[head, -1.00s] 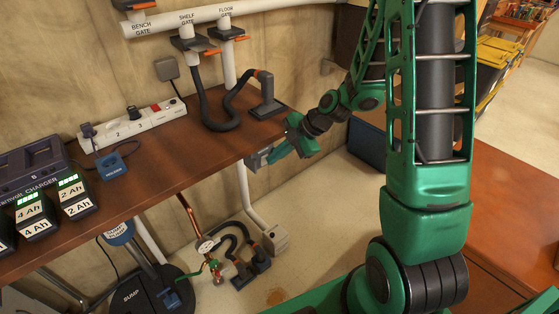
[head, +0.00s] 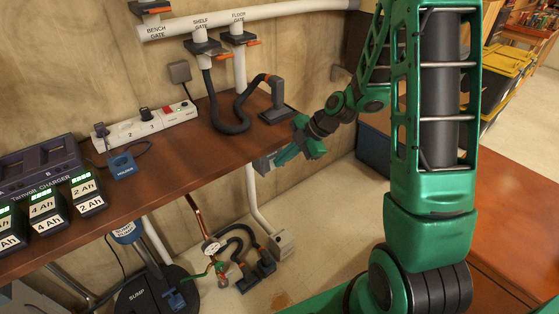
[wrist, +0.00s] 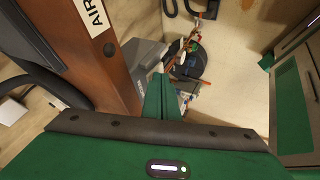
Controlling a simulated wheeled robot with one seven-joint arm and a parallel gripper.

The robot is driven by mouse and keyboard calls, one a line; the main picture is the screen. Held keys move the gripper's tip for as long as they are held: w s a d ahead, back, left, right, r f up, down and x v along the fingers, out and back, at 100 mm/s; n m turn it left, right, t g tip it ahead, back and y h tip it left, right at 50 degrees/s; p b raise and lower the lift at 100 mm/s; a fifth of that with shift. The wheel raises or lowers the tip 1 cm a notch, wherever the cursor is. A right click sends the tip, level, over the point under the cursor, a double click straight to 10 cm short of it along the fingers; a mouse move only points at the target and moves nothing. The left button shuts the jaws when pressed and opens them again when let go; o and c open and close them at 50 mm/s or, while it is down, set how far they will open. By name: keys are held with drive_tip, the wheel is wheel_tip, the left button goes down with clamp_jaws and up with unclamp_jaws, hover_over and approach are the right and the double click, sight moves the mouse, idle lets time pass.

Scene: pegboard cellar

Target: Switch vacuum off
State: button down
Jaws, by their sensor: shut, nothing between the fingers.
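My gripper (head: 288,156) is shut and empty at the front edge of the bench's right end. It also shows in the wrist view (wrist: 161,98), with its green fingers together. A grey box (head: 264,164) is fixed under the bench edge, right beside my fingertips. In the wrist view the grey box (wrist: 143,58) lies just left of the fingers; I cannot tell whether they touch it. No vacuum can be made out for certain, and no switch face shows clearly on the box. A white power strip (head: 150,127) with a red switch lies on the bench.
The wooden bench (head: 185,155) carries a charger with batteries and a black hose with a nozzle (head: 277,100). White pipes with labelled gates run above. A sump (head: 150,290) and pipework stand on the floor below. A blue box (head: 373,150) stands right of my gripper.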

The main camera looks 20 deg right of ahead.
drive_tip(key=shift+r, duration=0.8)
drive_tip(key=s+v, duration=0.1)
drive_tip(key=v, duration=1.1)
drive_tip(key=shift+s+f, duration=0.2)
drive_tip(key=shift+f, duration=0.05)
drive_tip(key=shift+a, duration=0.2)
drive_tip(key=s+d+r+m+g+h, duration=0.1)
drive_tip(key=s+d+m+h, duration=0.1)
drive_tip(key=s+m, duration=0.6)
drive_tip(key=s+d+r+m+g+h, duration=0.1)
drive_tip(key=s+d+m+h, duration=0.1)
drive_tip(key=s+m, duration=0.7)
drive_tip(key=s+d+r+m+g+h, duration=0.1)
drive_tip(key=s+d+m, duration=0.3)
drive_tip(key=s+m, duration=0.5)
drive_tip(key=shift+s+d+r+g+h, duration=0.3)
drive_tip(key=shift+s+g+h, duration=0.2)
drive_tip(key=shift+s, duration=0.75)
